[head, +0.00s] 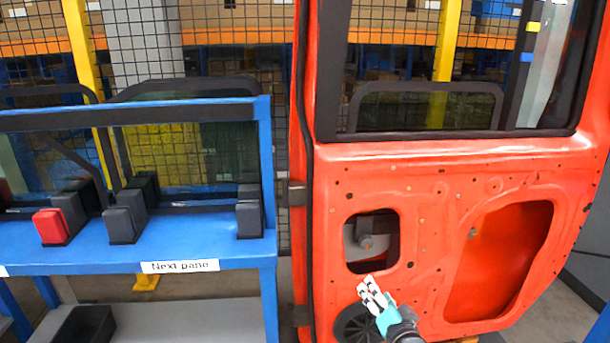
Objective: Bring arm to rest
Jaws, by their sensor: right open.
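My right gripper (374,295) shows at the lower middle of the head view, with pale fingers and a teal part behind them. It is open, with nothing seen between the fingers. It is in front of the red door (430,240), just below the rectangular opening (370,241) in the door panel. Its fingers point up and to the left. A round dark speaker-like disc (352,328) is partly hidden behind it. I cannot tell whether the gripper touches the door. My left gripper is not in view.
A blue rack (200,255) labelled "Next pane" (180,266) stands left of the door. It holds glass panes (190,150) in dark blocks, with one red block (50,226). A black mesh fence (230,40) and shelving are behind. A black bin (82,328) sits low at left.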

